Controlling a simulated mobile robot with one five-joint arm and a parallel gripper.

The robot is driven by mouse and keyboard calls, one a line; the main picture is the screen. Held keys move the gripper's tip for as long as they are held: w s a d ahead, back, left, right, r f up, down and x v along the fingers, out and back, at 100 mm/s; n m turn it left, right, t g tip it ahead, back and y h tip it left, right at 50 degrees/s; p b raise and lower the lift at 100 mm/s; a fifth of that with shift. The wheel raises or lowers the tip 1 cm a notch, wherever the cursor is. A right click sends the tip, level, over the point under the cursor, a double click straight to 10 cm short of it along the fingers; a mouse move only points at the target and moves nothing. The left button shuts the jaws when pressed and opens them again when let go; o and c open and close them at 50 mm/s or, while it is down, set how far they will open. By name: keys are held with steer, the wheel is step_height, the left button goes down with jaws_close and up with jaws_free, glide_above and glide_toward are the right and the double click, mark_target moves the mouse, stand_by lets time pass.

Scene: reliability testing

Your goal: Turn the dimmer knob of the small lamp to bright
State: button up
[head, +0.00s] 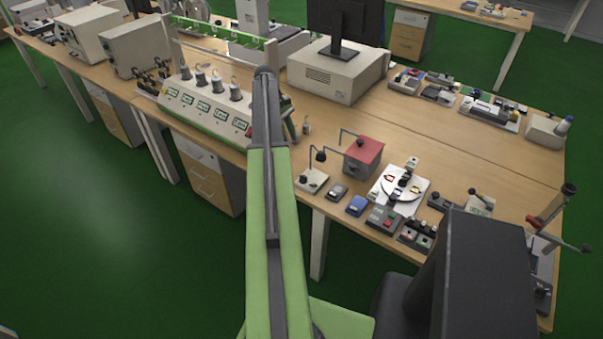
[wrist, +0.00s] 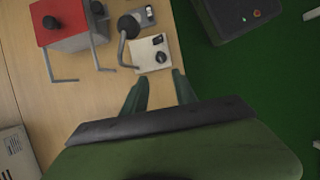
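The small lamp (wrist: 128,26) has a dark round head on a bent arm over a pale square base (wrist: 143,62). A black dimmer knob (wrist: 160,56) sits on that base. The lamp base (head: 314,183) also shows in the head view, near the table's front edge. My gripper (wrist: 162,78) is open in the wrist view, with two dark green fingers apart and nothing between them. Its tips are just short of the base in the picture; I see no contact. In the head view my arm hides most of the gripper.
A red-topped grey box (head: 363,155) with bent rods stands beside the lamp. A small grey device (head: 337,192) and a blue one (head: 357,206) are to its right. A long panel with several knobs (head: 205,102) is to the left. Bare wood (wrist: 85,90) lies left of my fingers.

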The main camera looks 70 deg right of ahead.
mark_target(303, 176)
steer(key=b+x, duration=1.4)
steer(key=x, duration=0.2)
steer(key=shift+w+f, duration=0.1)
steer(key=shift+w, duration=0.1)
steer(key=shift+s+f+b, duration=0.25)
steer(key=shift+f+b, duration=0.1)
steer(key=shift+b, duration=0.1)
steer(key=shift+r, duration=0.1)
steer(key=shift+c, duration=0.4)
jaws_close()
